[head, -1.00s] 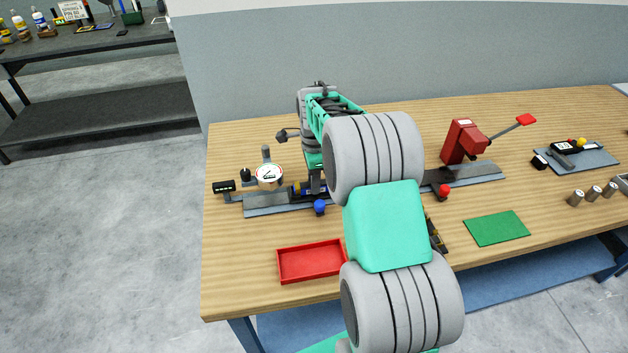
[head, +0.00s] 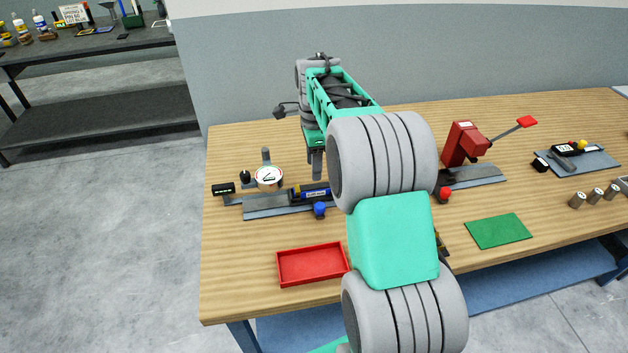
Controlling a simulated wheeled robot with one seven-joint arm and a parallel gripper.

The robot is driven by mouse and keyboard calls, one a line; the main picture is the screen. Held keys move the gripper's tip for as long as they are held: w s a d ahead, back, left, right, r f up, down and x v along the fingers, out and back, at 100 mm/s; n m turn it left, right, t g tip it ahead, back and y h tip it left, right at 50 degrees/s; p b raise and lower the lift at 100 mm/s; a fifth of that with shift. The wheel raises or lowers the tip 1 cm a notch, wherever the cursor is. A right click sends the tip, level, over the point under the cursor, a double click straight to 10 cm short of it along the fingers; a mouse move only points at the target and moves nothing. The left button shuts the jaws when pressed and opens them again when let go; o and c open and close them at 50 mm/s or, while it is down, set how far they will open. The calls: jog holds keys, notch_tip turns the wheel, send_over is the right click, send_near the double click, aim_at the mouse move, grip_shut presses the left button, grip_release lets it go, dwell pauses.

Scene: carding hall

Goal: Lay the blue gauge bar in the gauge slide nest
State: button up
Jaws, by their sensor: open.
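The blue gauge bar (head: 313,192) lies on the gauge slide (head: 265,206), to the right of the round dial gauge (head: 268,178). It appears to sit in the slide's nest area behind the blue knob (head: 319,210), but whether it is fully seated is too small to tell. The bar's right end is hidden behind my arm. My gripper (head: 317,167) is open and points down just above and behind the bar, apparently clear of it. Only one finger shows plainly.
A red tray (head: 312,281) stands at the front, with a green mat (head: 499,231) to the right. A red lever press (head: 466,144) stands behind the mat, with a red knob (head: 444,195) near it. Several metal cylinders (head: 594,193) stand at far right. My arm hides the middle of the bench.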

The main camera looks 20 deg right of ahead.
jog(key=s+a+r+n+t, duration=0.1)
jog(key=s+a+r+n, duration=0.4)
jog(key=s+r+n, duration=0.15)
jog(key=s+a+f+n+t, duration=0.1)
jog(key=s+a+f+n, duration=0.1)
jog(key=s+n, duration=0.5)
jog(key=s+a+f+n+t, duration=0.1)
jog(key=s+a+f+n, duration=0.2)
jog(key=s+n, duration=0.4)
jog(key=shift+s+a+t, duration=0.3)
jog(key=shift+s+a, duration=0.5)
jog(key=shift+a, duration=0.1)
